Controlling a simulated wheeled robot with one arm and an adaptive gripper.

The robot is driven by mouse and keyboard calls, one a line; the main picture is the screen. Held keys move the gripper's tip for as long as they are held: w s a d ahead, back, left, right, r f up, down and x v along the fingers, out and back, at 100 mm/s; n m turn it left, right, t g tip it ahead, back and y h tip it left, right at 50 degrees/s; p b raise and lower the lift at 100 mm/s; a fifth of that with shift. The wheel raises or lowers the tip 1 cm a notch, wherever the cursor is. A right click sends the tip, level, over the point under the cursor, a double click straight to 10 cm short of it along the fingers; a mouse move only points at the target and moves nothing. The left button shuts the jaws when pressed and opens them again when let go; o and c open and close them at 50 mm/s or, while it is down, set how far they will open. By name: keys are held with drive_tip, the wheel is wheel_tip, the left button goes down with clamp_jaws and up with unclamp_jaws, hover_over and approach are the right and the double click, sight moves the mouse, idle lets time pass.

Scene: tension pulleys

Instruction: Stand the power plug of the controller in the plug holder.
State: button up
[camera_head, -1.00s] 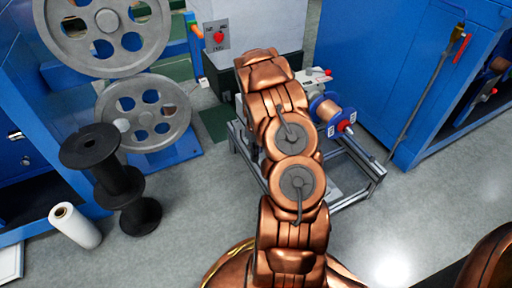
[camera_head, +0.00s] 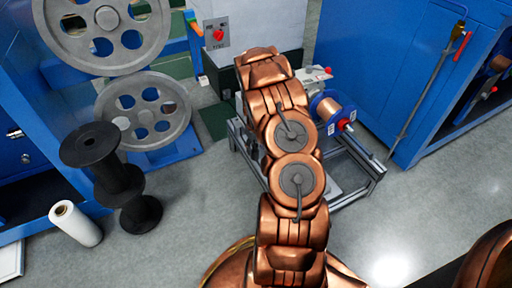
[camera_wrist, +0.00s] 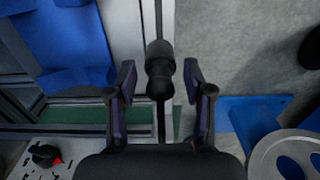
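In the wrist view, my gripper (camera_wrist: 158,75) is open, with one finger on each side of a black, knobbed piece (camera_wrist: 160,68). This may be the power plug. A thin dark line, likely its cable, runs from it toward my palm, and another thin line runs up to the top edge. Gaps show between the piece and both fingers; how far it is below them I cannot tell. In the head view, my arm hides my gripper and that piece. I cannot make out the plug holder or the controller for certain.
A grey panel with a red knob (camera_head: 217,35) stands behind my arm. A metal frame with a copper wire spool (camera_head: 331,111) is right of it. Large grey wheels (camera_head: 145,112), black spools (camera_head: 103,160) and a white roll (camera_head: 76,223) stand left. Blue cabinets (camera_head: 385,70) line the right; floor is clear between.

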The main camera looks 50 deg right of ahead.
drive_tip(key=shift+r, duration=0.15)
wheel_tip(320, 180, up, 12)
idle(0.8)
idle(0.5)
drive_tip(key=s+a+r+p, duration=0.3)
drive_tip(key=a+r+p, duration=0.4)
drive_tip(key=r, duration=0.5)
drive_tip(key=s+a+r+n+p, duration=0.1)
drive_tip(key=s+a+r+p, duration=0.1)
drive_tip(key=a+r+p, duration=0.75)
drive_tip(key=s+a+r+p, duration=0.3)
drive_tip(key=a+r, duration=0.3)
drive_tip(key=r, duration=0.8)
drive_tip(key=s+a+r+n+g+p, duration=0.1)
drive_tip(key=s+a+r+p, duration=0.6)
drive_tip(key=s+r+p, duration=0.2)
drive_tip(key=s+a+r+n+p, duration=0.1)
drive_tip(key=s+a+r+p, duration=0.6)
drive_tip(key=s+r+p, duration=0.3)
wheel_tip(320, 180, up, 4)
drive_tip(key=shift+s+a+n+g, duration=0.25)
drive_tip(key=shift+s+n+g, duration=0.15)
drive_tip(key=shift+s, duration=0.8)
